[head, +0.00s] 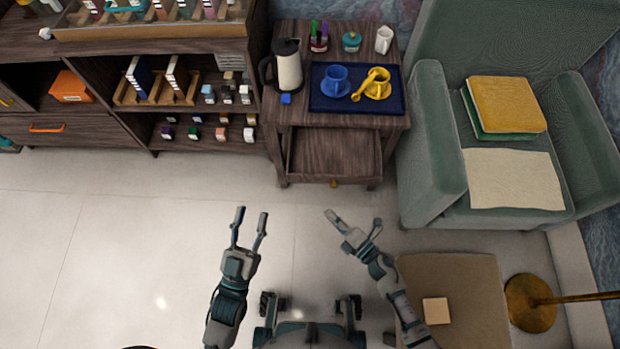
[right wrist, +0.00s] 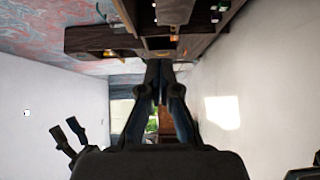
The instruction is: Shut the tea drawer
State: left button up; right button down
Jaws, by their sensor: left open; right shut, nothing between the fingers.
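The tea drawer (head: 335,154) is part of the dark wooden side table (head: 398,120). It stands pulled out toward me, and its inside looks empty. A small orange-brown knob (head: 333,183) is on its front edge. My left gripper (head: 252,214) is open and empty over the floor, in front of the table and to the left of the drawer. My right gripper (head: 331,213) is shut and empty, just in front of the drawer front and apart from it. In the right wrist view its fingers (right wrist: 159,75) are together, pointing toward dark wooden furniture.
On the table are a blue tray (head: 316,104) with a blue cup (head: 336,80) and yellow cup (head: 378,84), and a kettle (head: 288,66). A green armchair (head: 430,150) stands right, a wooden shelf (head: 210,50) left. The floor ahead is clear.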

aim_at(305, 175)
jog(key=x, duration=0.3)
jog(key=w+d+b+x, duration=0.1)
jog(key=x, duration=0.3)
jog(key=b+x, duration=0.1)
jog(key=x, duration=0.3)
jog(key=shift+w+d, duration=0.1)
jog(key=shift+w, duration=1)
pick_arm(q)
jog(key=s+r+n+t, duration=0.1)
jog(key=s+r+t, duration=0.3)
jog(key=t, duration=0.1)
jog(key=shift+s+a+r, duration=0.25)
jog(key=shift+s+r, duration=0.05)
pick_arm(e)
jog(key=shift+r, duration=0.1)
pick_arm(q)
jog(key=shift+w+d, duration=0.1)
